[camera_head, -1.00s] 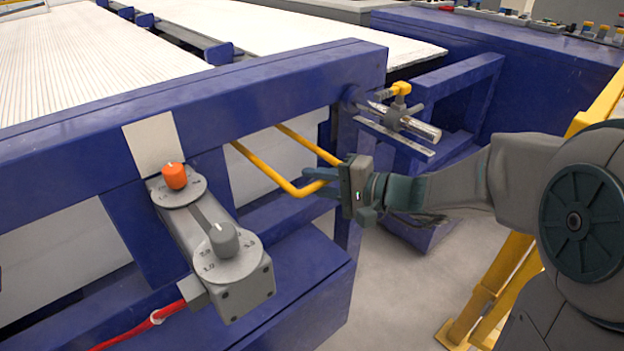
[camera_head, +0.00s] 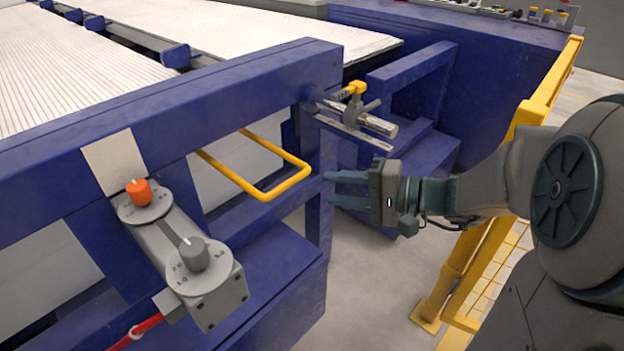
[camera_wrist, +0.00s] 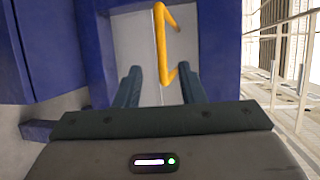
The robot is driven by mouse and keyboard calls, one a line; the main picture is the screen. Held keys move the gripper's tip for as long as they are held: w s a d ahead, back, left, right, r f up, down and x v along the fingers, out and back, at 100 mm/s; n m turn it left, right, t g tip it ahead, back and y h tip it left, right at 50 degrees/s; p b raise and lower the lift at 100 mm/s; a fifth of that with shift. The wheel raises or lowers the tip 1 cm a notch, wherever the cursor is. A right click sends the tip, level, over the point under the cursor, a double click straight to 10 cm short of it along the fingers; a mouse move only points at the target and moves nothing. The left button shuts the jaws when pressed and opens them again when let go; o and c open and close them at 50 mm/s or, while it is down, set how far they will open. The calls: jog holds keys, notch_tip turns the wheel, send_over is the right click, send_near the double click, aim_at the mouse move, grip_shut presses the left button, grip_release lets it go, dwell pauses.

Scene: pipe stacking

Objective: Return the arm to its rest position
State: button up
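My gripper (camera_head: 338,187) is open and empty in the head view, to the right of the yellow bar handle (camera_head: 268,194) and apart from it. My grey arm reaches in from the right edge. In the wrist view my gripper's two dark fingers (camera_wrist: 158,86) stand apart, and the yellow handle (camera_wrist: 161,45) shows beyond the gap between them.
The blue machine frame (camera_head: 240,88) fills the left and middle. A grey box with an orange knob (camera_head: 139,191) and a grey knob is on its front. A metal rod clamp (camera_head: 356,118) sits above my gripper. A yellow railing (camera_head: 470,240) stands near my arm. Grey floor is open below.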

jog(key=shift+v, duration=1.05)
jog(key=s+r+n+g+h+p, duration=0.2)
jog(key=s+r+g+h+p, duration=0.6)
jog(key=p, duration=0.9)
jog(key=s+d+r+n+t+h+p, duration=0.1)
jog(key=s+d+r+t+h+p, duration=0.1)
jog(key=d+r+p, duration=0.3)
jog(key=s+d+r+n+t+h+p, duration=0.1)
jog(key=d+r+t+h+p, duration=0.3)
jog(key=r+p, duration=0.6)
notch_tip(320, 180, up, 3)
jog(key=shift+s+d+f+h+p, duration=0.1)
jog(key=shift+s+d+h+p, duration=0.3)
jog(key=shift+s+h, duration=0.1)
